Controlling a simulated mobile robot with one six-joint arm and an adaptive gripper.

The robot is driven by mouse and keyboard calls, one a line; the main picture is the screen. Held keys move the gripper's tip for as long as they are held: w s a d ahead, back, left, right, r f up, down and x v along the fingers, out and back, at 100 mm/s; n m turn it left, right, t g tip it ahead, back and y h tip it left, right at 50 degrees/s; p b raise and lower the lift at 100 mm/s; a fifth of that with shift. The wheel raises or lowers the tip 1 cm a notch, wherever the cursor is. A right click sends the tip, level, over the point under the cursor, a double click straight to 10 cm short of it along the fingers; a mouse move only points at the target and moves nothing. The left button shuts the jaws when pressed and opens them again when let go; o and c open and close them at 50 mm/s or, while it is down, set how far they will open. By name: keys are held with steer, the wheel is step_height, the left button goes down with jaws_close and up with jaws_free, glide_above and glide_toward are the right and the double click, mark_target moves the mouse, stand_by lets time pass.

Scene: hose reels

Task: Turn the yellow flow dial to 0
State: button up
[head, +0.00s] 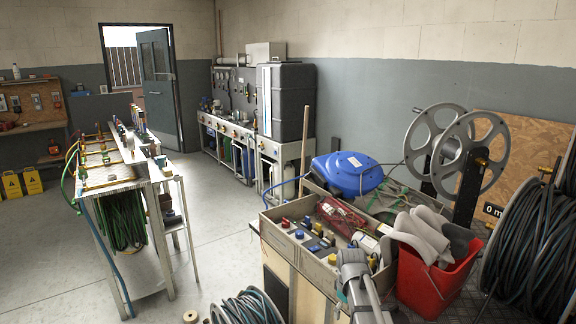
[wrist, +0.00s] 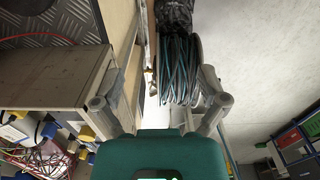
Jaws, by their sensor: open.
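I cannot pick out the yellow flow dial for sure in either view. A small yellow part (head: 331,260) sits among red and blue fittings in the grey tray on the near bench. In the wrist view a yellow piece (wrist: 86,133) shows beside the tray's side, too small to tell what it is. My gripper (wrist: 160,98) is open and empty, its two grey fingers spread wide. The left finger is close beside the tray's wall. In the head view my grey arm (head: 358,285) is in front of the tray, and its fingertips cannot be made out.
The grey tray (head: 277,226) holds several fittings and cables. A red bucket (head: 428,282), a blue hose reel (head: 345,174) and large metal reels (head: 480,150) crowd the bench. A coiled hose (wrist: 180,72) hangs low beyond the fingers. Open floor (head: 225,230) lies left of the bench.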

steer(key=s+f+m+b, duration=0.45)
steer(key=s+m, duration=0.35)
steer(key=s, duration=0.6)
step_height(320, 180, up, 13)
steer(key=p, duration=1.3)
steer(key=shift+w+a+f, duration=0.2)
stand_by(0.9)
steer(key=shift+c, duration=0.2)
